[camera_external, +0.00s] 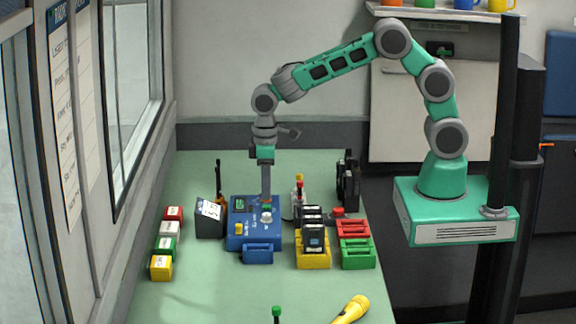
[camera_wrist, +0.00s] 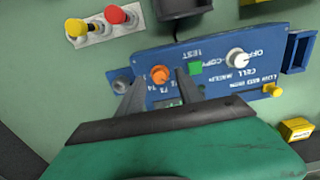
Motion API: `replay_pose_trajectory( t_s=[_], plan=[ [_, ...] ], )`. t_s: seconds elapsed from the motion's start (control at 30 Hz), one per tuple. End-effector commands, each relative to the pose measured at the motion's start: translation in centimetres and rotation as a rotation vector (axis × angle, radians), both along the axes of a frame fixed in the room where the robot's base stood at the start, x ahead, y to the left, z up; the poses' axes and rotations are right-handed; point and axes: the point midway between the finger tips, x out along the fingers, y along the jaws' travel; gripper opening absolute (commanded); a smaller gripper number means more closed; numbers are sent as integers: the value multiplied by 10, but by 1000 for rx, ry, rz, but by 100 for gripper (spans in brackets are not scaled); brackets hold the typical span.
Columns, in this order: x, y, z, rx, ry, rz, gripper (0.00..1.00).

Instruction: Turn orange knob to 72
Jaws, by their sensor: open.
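The orange knob (camera_wrist: 160,75) sits on the face of a blue panel box (camera_external: 240,240), near printed markings that are too blurred to read surely. My gripper (camera_wrist: 160,80) is open in the wrist view, with one finger on each side of the orange knob. I cannot tell whether the fingers touch it. In the external view my gripper (camera_external: 266,194) points straight down over the back part of the blue box and hides most of the knob. A small display (camera_wrist: 172,102) is partly hidden by the gripper body.
A black meter (camera_external: 209,217) stands to the left and a yellow holder (camera_external: 313,258) to the right. The front left bench (camera_external: 190,295) is clear.

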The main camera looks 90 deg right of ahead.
Motion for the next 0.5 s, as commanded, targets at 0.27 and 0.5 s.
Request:
replay_pose_trajectory(
  t_s=[0.27, 0.5],
  plan=[
    [1, 0, 55, 0, -4, 0, 42],
    [0, 0, 68, 0, -1, 0, 42]
  ],
)
